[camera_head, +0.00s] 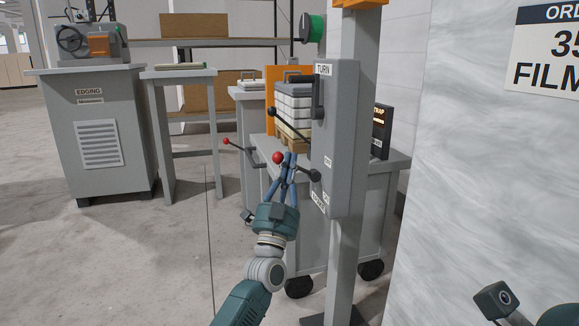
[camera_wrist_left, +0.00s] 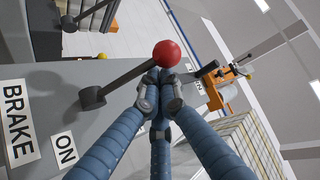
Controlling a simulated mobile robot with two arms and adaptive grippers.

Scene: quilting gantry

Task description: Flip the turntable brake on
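The brake lever, with a red knob (camera_head: 278,157) and dark shaft, sticks out from a grey control box (camera_head: 340,130) on a post. In the head view it slopes up to the left from its pivot. My left gripper (camera_head: 290,157) is at the knob, its blue fingers drawn together. In the left wrist view the fingertips (camera_wrist_left: 159,88) meet just below the red knob (camera_wrist_left: 167,53), with nothing clear between them; I cannot tell whether they touch it. The wrist view shows a BRAKE label (camera_wrist_left: 17,120) and an ON label (camera_wrist_left: 65,148).
A black-knobbed lever (camera_head: 272,112) sits just above on the same box. Another red-knobbed lever (camera_head: 226,141) is farther left. A marbled white panel (camera_head: 490,190) fills the right. Floor at left is clear.

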